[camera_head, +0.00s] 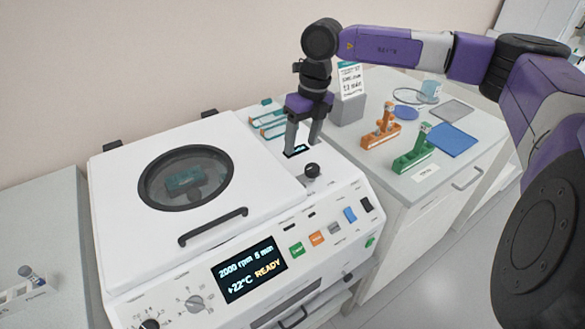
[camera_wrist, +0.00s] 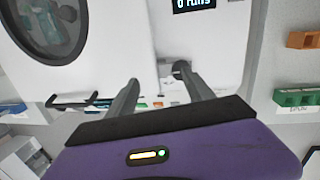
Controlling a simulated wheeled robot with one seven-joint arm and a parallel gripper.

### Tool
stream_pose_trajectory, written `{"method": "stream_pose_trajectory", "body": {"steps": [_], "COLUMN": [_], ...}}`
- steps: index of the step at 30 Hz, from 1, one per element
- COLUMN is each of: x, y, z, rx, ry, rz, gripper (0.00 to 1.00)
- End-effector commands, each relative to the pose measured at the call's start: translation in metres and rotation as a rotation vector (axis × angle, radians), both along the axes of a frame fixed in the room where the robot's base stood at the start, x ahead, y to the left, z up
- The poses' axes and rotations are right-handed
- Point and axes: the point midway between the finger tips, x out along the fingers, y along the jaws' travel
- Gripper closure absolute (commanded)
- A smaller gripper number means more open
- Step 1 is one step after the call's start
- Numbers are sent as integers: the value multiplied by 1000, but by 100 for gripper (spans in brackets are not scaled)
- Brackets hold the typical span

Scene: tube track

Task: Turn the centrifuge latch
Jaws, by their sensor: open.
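The white centrifuge (camera_head: 125,240) has its lid down, with a round dark-rimmed window (camera_head: 186,178) and a black bar handle (camera_head: 213,227). A small black knob (camera_head: 312,170), which looks like the latch, stands on the top panel to the right of the lid. In the wrist view the knob (camera_wrist: 180,66) shows close to the tip of the right finger, partly hidden by it. My gripper (camera_head: 302,148) points down with its fingers apart and empty, just behind the knob in the head view.
The centrifuge screen (camera_head: 250,269) reads READY, with coloured buttons beside it. On the right counter stand an orange rack (camera_head: 380,135), a green rack (camera_head: 412,158) and a blue mat (camera_head: 453,140). A grey sign holder (camera_head: 350,100) stands behind my gripper.

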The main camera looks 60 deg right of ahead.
Motion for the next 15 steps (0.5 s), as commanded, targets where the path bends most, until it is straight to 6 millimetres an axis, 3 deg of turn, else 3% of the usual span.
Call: {"method": "stream_pose_trajectory", "body": {"steps": [4,10,15], "x": [-24,-31,-31], "y": [-26,-26,-25], "z": [-8,-16,-40], "rx": [-77,-82,-79], "ry": [100,133,132], "rz": [-68,-101,-99], "gripper": [39,39,39]}}
